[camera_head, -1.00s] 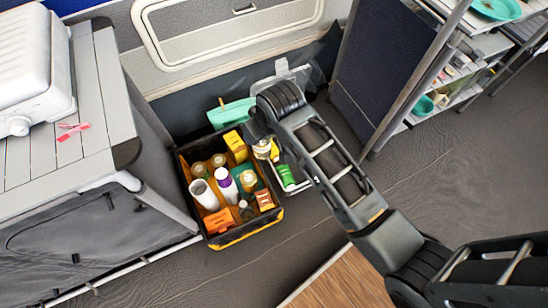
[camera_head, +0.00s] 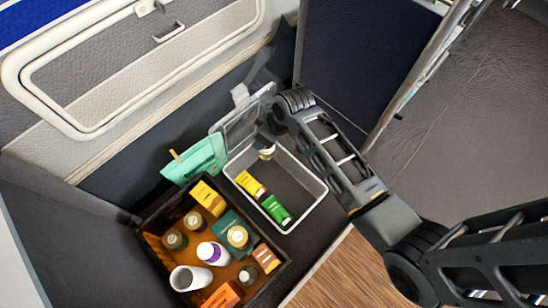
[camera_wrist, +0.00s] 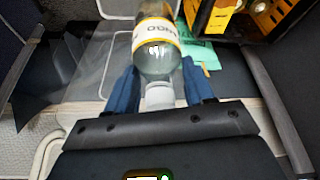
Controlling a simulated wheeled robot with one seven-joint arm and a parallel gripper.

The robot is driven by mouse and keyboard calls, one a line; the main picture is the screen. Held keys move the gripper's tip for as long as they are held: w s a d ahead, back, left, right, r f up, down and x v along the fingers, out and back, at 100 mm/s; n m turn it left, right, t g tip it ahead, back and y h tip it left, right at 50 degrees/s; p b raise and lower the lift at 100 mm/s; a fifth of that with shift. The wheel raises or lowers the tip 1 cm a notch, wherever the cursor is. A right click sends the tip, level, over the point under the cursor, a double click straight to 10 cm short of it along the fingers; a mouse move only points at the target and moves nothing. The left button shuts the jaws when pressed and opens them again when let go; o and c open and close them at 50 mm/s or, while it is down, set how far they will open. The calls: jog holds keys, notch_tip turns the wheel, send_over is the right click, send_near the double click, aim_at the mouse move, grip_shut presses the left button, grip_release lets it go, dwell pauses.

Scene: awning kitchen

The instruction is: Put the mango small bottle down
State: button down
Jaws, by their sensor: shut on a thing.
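The mango small bottle (camera_wrist: 157,50) is clear, with a white cap and a white and yellow label. My gripper (camera_wrist: 159,82) is shut on it, with one blue finger on each side near the cap end. In the head view part of the bottle (camera_head: 267,152) shows below my wrist, over the back part of an open light grey box (camera_head: 318,183). My arm hides most of the gripper there. I cannot tell whether the bottle touches the box.
The box holds a yellow item (camera_head: 250,184) and a green item (camera_head: 275,209), with bare floor beside them. Its clear lid (camera_head: 238,125) stands open at the back. A full black crate (camera_head: 285,262) stands to the left, a teal pouch (camera_head: 200,158) behind it. A dark panel (camera_head: 350,60) rises at the right.

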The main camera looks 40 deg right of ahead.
jog(key=s+d+f+n+b, duration=0.1)
jog(key=s+d+f+b, duration=0.1)
jog(key=f+b, duration=0.6)
jog(key=s+d+f+n+y+b, duration=0.1)
jog(key=f+b, duration=0.7)
jog(key=f, duration=1.1)
jog(key=s+d+f+n+g+b, duration=0.1)
jog(key=s+d+f+b, duration=0.3)
jog(key=f+b, duration=0.4)
notch_tip(320, 180, down, 5)
jog(key=shift+d+f+n+y, duration=0.15)
jog(key=shift+d+n+y, duration=0.15)
jog(key=shift+n, duration=0.4)
jog(key=shift+s+f, duration=0.1)
jog(key=shift+c, duration=2.1)
grip_release()
